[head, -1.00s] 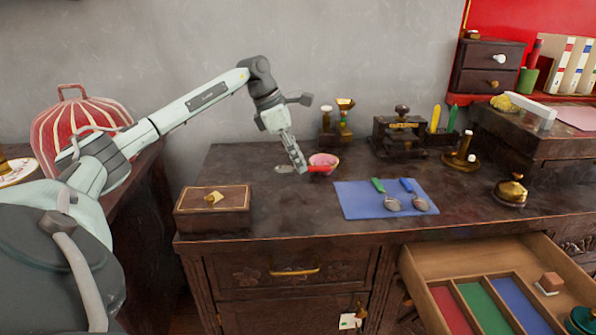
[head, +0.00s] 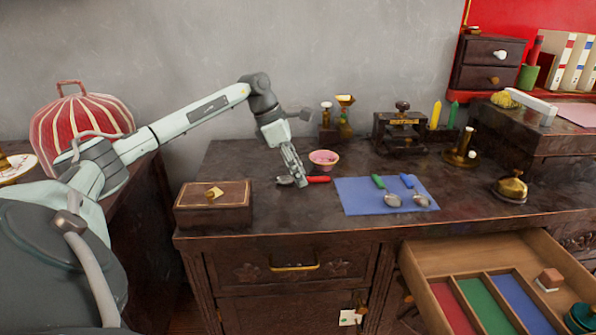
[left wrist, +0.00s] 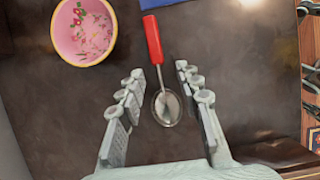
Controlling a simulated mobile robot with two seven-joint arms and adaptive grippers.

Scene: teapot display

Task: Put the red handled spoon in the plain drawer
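The red-handled spoon (head: 318,180) lies on the dark desk top, in front of the pink bowl (head: 324,156). Its handle points right in the head view. In the left wrist view the spoon (left wrist: 153,40) has its metal bowl between my left gripper's spread fingers (left wrist: 160,95), touching neither visibly. My left gripper (head: 302,184) is open, low over the spoon, pointing down. A drawer (head: 420,268) at lower right stands open, with red, green and blue compartments. A closed drawer (head: 294,280) with a carved front and brass handle is under the desk top.
A blue mat (head: 360,204) with green- and blue-handled spoons lies right of the spoon. A wooden box (head: 200,213) stands at the front left. The open drawer holds a small block (head: 549,280) and a teal item (head: 582,318). The desk's front middle is clear.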

